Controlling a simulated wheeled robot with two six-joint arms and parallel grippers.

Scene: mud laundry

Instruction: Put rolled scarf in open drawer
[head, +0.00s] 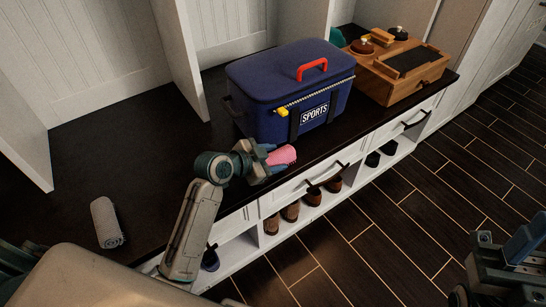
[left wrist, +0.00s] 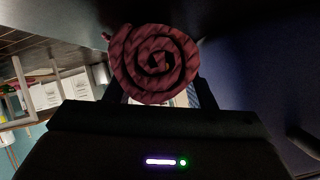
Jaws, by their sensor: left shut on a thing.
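A pink rolled scarf (head: 282,155) is held in my left gripper (head: 272,158), above the front edge of the dark bench top and just in front of the blue bag. In the left wrist view the scarf (left wrist: 155,62) shows its spiral end between the fingers. White drawer fronts with dark handles run under the bench top, one in the middle (head: 290,193) and one to the right (head: 398,128). I cannot tell clearly whether either is pulled out. My right gripper (head: 505,258) is at the bottom right over the floor, away from the bench; its opening is unclear.
A blue sports bag (head: 285,78) stands on the bench (head: 105,135) right behind my left gripper. A wooden box (head: 400,72) stands farther right. A grey rolled towel (head: 106,222) lies at the left. Shoes (head: 290,211) fill the low shelf. The floor at right is clear.

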